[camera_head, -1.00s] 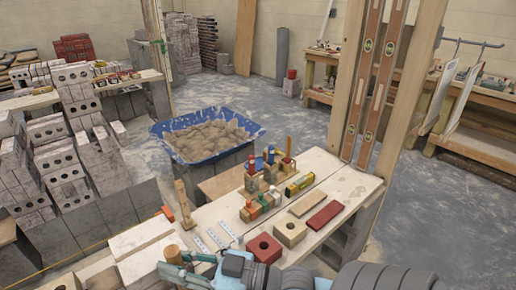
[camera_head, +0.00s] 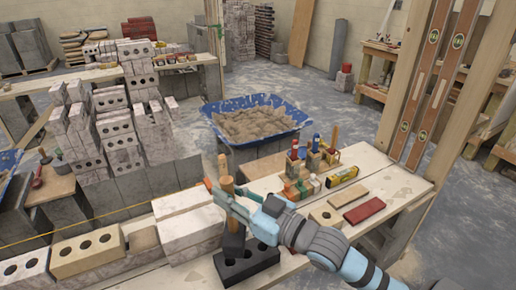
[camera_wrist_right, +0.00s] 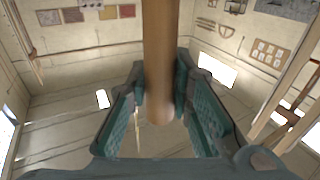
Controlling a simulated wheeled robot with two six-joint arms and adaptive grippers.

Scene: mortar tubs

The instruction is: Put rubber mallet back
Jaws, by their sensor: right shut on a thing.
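My right gripper (camera_head: 224,190) is shut on the upright wooden handle (camera_head: 226,172) of the rubber mallet. The mallet's black head (camera_head: 233,244) hangs below the gripper, partly hidden by it. The head shows just over a dark block with holes (camera_head: 246,265); I cannot tell if they touch. In the right wrist view the round handle (camera_wrist_right: 160,65) stands between the two teal finger pads. My left gripper is not in view.
Pale bricks (camera_head: 185,232) and a tan holed brick (camera_head: 90,250) stand left of the mallet. A group of small tools (camera_head: 312,160), a yellow level (camera_head: 342,177) and a red brick (camera_head: 364,211) lie on the bench at right. A blue tub of mortar (camera_head: 256,122) stands behind.

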